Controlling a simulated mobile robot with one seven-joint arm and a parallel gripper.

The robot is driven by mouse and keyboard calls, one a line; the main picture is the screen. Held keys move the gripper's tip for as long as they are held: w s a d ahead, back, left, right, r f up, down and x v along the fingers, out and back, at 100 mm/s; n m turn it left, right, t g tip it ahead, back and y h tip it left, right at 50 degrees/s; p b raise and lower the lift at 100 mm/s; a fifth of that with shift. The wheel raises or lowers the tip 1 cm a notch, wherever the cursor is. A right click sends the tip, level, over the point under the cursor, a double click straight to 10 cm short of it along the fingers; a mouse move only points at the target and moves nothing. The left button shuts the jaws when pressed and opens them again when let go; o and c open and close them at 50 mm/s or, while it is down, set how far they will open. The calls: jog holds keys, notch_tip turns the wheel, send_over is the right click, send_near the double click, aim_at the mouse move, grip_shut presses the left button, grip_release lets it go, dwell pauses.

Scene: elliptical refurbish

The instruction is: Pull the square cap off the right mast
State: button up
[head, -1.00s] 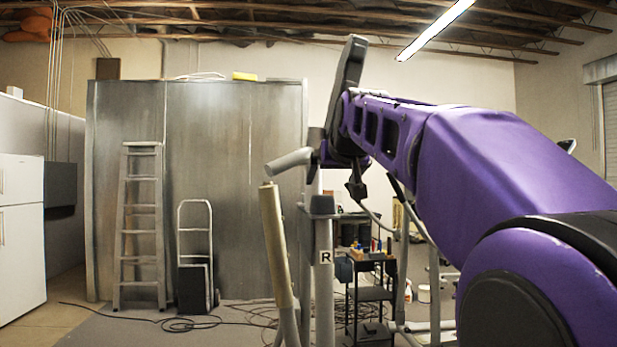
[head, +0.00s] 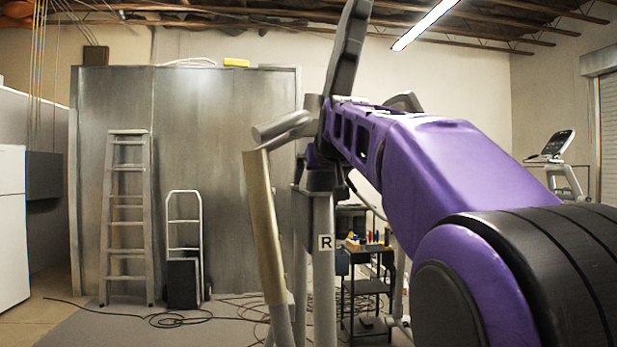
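The right mast (head: 324,285) is an upright grey post with a white "R" label. Its dark square cap (head: 318,188) sits at the top of the post in the head view. My purple arm reaches in from the right, and my gripper (head: 321,168) hangs down right at the cap. The dark fingers and the dark cap overlap in the picture. I cannot tell whether the fingers are spread, touching the cap or closed on it.
A tan-sleeved lever with a grey handle (head: 281,127) stands just left of the mast. Another grey post (head: 300,250) stands close by. A black tool cart (head: 367,285) is behind to the right. Cables lie on the floor; a ladder (head: 127,215) and hand truck (head: 185,245) stand at the back left.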

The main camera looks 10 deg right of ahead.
grip_shut()
dwell(0.8)
